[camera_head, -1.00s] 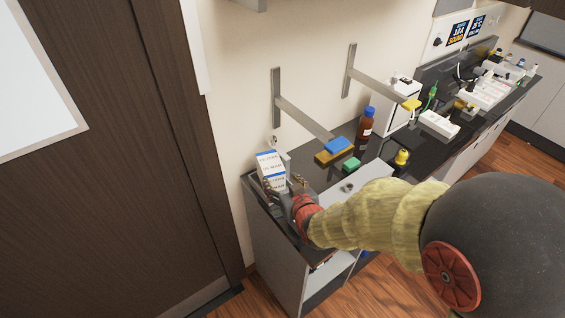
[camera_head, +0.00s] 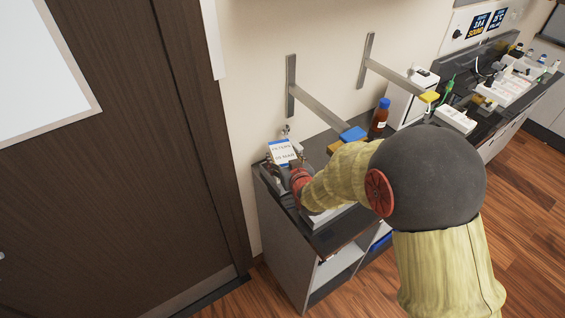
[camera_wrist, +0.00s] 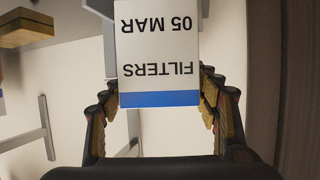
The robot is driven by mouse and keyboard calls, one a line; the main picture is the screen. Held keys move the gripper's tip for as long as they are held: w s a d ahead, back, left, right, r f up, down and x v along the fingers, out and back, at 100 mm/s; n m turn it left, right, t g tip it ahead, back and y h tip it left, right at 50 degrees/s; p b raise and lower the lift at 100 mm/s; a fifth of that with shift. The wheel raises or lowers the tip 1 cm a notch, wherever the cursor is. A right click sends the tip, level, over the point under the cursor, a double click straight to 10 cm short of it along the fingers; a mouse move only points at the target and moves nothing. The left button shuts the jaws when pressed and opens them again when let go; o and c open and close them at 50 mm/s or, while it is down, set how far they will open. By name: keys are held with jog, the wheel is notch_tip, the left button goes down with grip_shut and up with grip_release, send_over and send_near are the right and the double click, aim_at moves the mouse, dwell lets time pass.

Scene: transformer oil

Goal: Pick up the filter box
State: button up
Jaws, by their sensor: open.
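The filter box (camera_head: 282,152) is white with a blue band and the words FILTERS 05 MAR. In the head view it is at the left end of the dark counter, near the wall, its lower part hidden by my gripper (camera_head: 292,171). In the wrist view the filter box (camera_wrist: 158,45) fills the upper middle, its lettering upside down. My gripper (camera_wrist: 159,97) is open, with one finger on each side of the box. I cannot tell whether the fingers touch it.
A blue block (camera_head: 352,134), a brown bottle with a blue cap (camera_head: 380,118) and a white device (camera_head: 412,98) stand to the right on the counter. Metal brackets (camera_head: 318,108) stick out from the wall above. A dark door (camera_head: 130,150) is at the left.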

jog(key=shift+x, duration=0.9)
jog(key=c, duration=0.4)
jog(key=c, duration=0.7)
jog(key=shift+c, duration=0.2)
jog(key=shift+r, duration=0.15)
